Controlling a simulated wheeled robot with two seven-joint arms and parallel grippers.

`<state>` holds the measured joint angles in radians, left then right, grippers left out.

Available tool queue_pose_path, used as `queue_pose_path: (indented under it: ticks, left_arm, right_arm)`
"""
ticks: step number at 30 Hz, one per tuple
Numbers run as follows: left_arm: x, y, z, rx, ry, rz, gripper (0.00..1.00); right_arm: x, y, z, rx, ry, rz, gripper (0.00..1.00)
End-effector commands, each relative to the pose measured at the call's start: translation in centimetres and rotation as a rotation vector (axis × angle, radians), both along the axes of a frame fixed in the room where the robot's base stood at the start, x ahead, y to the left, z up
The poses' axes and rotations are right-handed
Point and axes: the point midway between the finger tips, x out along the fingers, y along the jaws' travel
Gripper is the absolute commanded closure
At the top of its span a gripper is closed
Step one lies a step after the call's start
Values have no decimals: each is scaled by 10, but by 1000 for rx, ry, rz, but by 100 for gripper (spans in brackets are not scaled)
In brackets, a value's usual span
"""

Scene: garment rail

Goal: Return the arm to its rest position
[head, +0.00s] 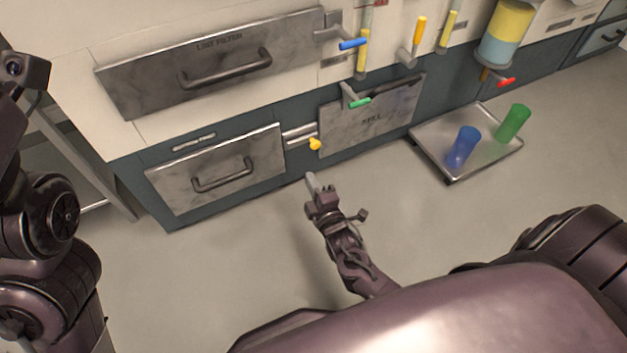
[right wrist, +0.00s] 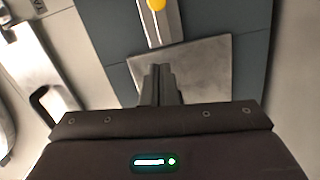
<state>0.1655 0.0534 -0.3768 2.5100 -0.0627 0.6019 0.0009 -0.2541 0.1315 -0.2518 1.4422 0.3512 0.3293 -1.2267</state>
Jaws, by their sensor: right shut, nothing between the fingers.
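My right gripper (head: 312,184) is in the lower middle of the head view, in front of the cabinet, with its fingers pointing up at the panels. It is shut and empty. In the right wrist view its fingers (right wrist: 160,84) are together at the centre, with a marble-grey panel (right wrist: 205,70) behind them. A yellow knob (head: 315,144) sits just above the fingertips in the head view, apart from them. It also shows at the top of the right wrist view (right wrist: 156,4). My left arm shows at the left edge of the head view; no left gripper fingers show.
The cabinet has a lint filter drawer (head: 215,66), a lower drawer (head: 222,172) and a marble-grey panel (head: 375,118). Blue (head: 352,43), green (head: 359,102) and red (head: 506,82) handles stick out. A metal tray (head: 484,164) holds a blue cup (head: 463,147) and a green cup (head: 513,123).

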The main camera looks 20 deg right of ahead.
Motion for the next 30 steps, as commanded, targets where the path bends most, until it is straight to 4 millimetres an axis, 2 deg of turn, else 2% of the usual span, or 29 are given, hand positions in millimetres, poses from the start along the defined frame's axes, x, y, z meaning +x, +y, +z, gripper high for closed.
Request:
queue_pose_path:
  ticks: [6, 23, 26, 29, 30]
  left_arm:
    - [4, 2, -2, -3, 20, 1, 64]
    - [4, 2, -2, -4, 19, 2, 64]
    - [6, 3, -2, -4, 26, 2, 64]
    - [8, 3, -1, -6, 39, 2, 64]
    - [10, 4, -1, -6, 46, 2, 64]
  right_arm:
    - [-13, 1, 1, 0, -1, 0, 100]
    - [-13, 2, 3, 6, -6, 2, 100]
    - [-7, 9, 25, 53, -50, 18, 100]
    - [3, 25, 74, 165, -149, 63, 100]
    - [6, 34, 100, 225, -199, 91, 100]
